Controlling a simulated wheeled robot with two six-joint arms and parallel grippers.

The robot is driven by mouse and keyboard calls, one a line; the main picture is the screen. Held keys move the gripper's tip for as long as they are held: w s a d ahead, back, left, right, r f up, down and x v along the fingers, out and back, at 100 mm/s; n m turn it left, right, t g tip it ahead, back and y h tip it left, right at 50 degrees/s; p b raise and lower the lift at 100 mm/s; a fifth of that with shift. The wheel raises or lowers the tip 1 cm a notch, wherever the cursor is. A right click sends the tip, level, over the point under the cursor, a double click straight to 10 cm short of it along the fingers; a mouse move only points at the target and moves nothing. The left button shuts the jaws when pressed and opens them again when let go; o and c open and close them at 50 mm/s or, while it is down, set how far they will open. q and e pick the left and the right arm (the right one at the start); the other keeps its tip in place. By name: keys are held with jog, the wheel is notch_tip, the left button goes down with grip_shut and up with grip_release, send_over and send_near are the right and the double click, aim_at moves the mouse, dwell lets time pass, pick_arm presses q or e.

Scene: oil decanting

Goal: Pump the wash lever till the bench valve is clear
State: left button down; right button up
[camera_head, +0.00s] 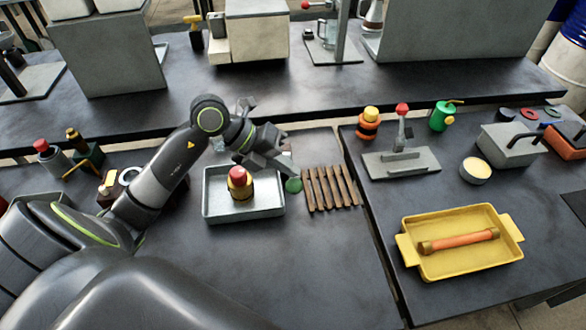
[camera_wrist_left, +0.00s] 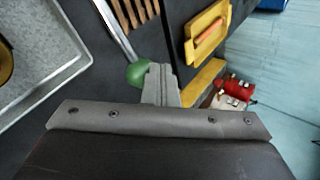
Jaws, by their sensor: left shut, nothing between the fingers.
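A brass valve with a red top (camera_head: 239,183) stands upright in a grey metal tray (camera_head: 262,212). A lever with a round green knob (camera_head: 293,185) is just right of the tray; its metal rod (camera_wrist_left: 116,30) shows in the left wrist view. My left gripper (camera_head: 283,164) is shut and empty above the tray's right side, close to the green knob. In the left wrist view the closed fingertips (camera_wrist_left: 161,80) overlap the right edge of the green knob (camera_wrist_left: 137,74); I cannot tell whether they touch it. My right gripper is not in view.
A slatted wooden rack (camera_head: 330,188) lies right of the knob. A yellow tray (camera_head: 420,270) with an orange roller, and a red-knobbed lever on a grey plate (camera_head: 382,164), are on the right bench. The bench front in the middle is clear.

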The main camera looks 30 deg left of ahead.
aim_at(290, 181)
pick_arm(q)
jog(key=shift+s+d+f+b, duration=0.2)
jog(key=shift+s+f+b, duration=0.1)
jog(key=shift+f+b, duration=0.4)
jog(key=shift+s+d+f+b, duration=0.25)
jog(key=shift+f+b, duration=0.2)
jog(key=shift+f, duration=0.3)
dwell(1.2)
dwell(0.5)
jog(key=shift+w+a+r+p, duration=0.2)
jog(key=shift+r+p, duration=0.2)
jog(key=shift+r, duration=0.2)
jog(key=shift+w+a+r+p, duration=0.1)
jog(key=shift+w+r+p, duration=0.1)
jog(key=shift+r+p, duration=0.35)
jog(key=shift+w+a+r+p, duration=0.1)
jog(key=shift+w+r+p, duration=0.15)
jog(key=shift+r, duration=0.45)
jog(key=shift+w+a+r+p, duration=0.3)
jog(key=shift+r+p, duration=0.1)
jog(key=shift+r, duration=0.15)
jog(key=shift+w+a+r+p, duration=0.25)
jog(key=shift+r+p, duration=0.15)
jog(key=shift+r, duration=0.15)
